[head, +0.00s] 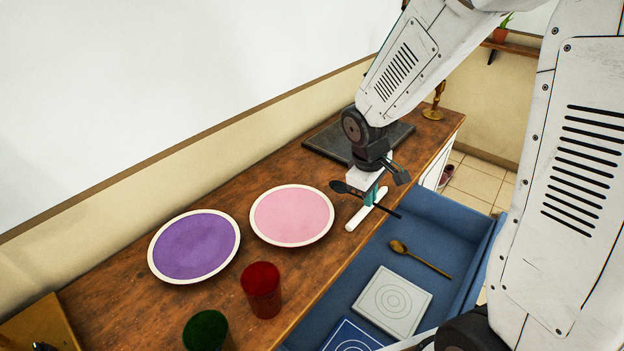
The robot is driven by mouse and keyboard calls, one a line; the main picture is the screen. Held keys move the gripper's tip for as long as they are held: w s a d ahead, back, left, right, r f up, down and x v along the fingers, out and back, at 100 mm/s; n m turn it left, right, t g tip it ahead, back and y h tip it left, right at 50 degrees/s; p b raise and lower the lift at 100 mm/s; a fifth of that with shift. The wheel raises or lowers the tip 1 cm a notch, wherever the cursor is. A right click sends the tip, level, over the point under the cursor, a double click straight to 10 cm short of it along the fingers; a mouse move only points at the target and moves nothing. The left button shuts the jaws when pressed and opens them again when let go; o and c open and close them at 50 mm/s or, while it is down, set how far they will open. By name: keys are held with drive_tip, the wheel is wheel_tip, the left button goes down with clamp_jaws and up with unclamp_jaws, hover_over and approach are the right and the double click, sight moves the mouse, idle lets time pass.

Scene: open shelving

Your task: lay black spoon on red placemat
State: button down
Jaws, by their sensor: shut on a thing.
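The black spoon (341,187) is held by my gripper (371,196), which is shut on its handle. The bowl points left and the handle end points right, toward the blue drawer. The spoon appears raised above the counter's front edge; its exact height is hard to tell. I see no plainly red placemat. A round pink mat or plate with a pale rim (292,215) lies on the counter just left of the spoon. A similar purple one (195,246) lies farther left.
A red cup (262,290) and a green cup (206,330) stand near the counter's front. The open blue drawer (432,225) holds a brown spoon (425,261), a grey square (393,301) and a blue square (350,338). A dark slab (330,143) lies behind my gripper.

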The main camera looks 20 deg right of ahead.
hover_over(329, 190)
drive_tip(key=shift+f, duration=2.45)
drive_tip(key=shift+f, duration=0.1)
drive_tip(key=c, duration=1.8)
unclamp_jaws()
drive_tip(key=shift+o, duration=1.1)
